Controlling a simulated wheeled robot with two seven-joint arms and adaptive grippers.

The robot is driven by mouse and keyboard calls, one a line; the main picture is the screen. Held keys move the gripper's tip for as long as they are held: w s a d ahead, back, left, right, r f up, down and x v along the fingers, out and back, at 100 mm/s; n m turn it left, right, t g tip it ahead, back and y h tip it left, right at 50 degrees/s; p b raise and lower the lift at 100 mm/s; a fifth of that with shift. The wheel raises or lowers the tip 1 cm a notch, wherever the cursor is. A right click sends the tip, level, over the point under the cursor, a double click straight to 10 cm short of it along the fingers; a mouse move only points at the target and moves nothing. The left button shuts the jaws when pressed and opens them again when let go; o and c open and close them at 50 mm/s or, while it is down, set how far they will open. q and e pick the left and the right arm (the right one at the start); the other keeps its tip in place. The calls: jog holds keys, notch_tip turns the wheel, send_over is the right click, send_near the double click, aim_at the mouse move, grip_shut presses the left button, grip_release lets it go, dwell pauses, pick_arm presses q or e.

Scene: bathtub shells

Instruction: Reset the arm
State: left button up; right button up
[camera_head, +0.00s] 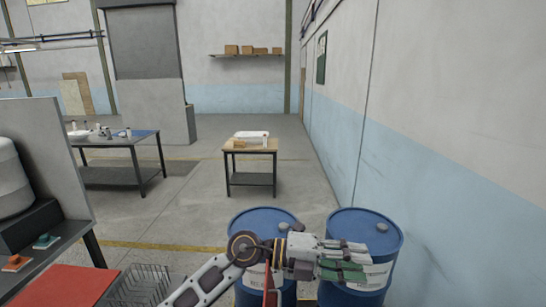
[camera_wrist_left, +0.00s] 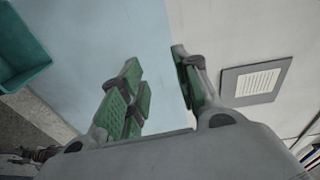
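My left arm comes in from the bottom left of the head view and reaches to the right. Its gripper (camera_head: 362,262) has green finger pads and hangs in front of two blue barrels. In the left wrist view the left gripper (camera_wrist_left: 155,60) has its fingers spread apart, with nothing between them. My right gripper is in neither view.
Two blue barrels, the left one (camera_head: 262,220) and the right one (camera_head: 345,232), stand by the right wall. A wire basket (camera_head: 138,284) and a red surface (camera_head: 65,285) are at lower left. A small table (camera_head: 250,181) stands further back on open floor.

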pick_arm(q)
jog(key=w+a+r+n+t+h, duration=0.5)
jog(key=r+n+t, duration=0.3)
jog(key=w+a+n+t+y, duration=0.6)
jog(key=a+n+t, duration=0.3)
jog(key=n+t, duration=0.3)
jog(key=w+a+f+n+g+y, duration=0.1)
jog(key=a+f+n+g+y, duration=0.1)
jog(key=a+f+n+y, duration=1.5)
jog(key=s+a+f+m+g, duration=0.1)
jog(key=s+a+f+g, duration=0.25)
jog(key=s+f, duration=0.45)
jog(key=s+a+f+g+h, duration=0.1)
jog(key=s+a+f+g, duration=0.1)
jog(key=s+f+g, duration=0.45)
jog(key=s+a+f+m+g, duration=0.1)
jog(key=s+a+f+g, duration=0.1)
jog(key=s+f, duration=0.7)
notch_tip(320, 180, down, 33)
jog(key=s+g, duration=0.2)
jog(key=s, duration=0.1)
jog(key=s+a+f, duration=0.2)
jog(key=s+f, duration=0.8)
jog(key=s, duration=0.1)
jog(key=s+a+f, duration=0.2)
jog(key=s+f, duration=0.7)
jog(key=s, duration=0.1)
jog(key=shift+s+a+f+g, duration=0.15)
jog(key=shift+s+f+g, duration=0.25)
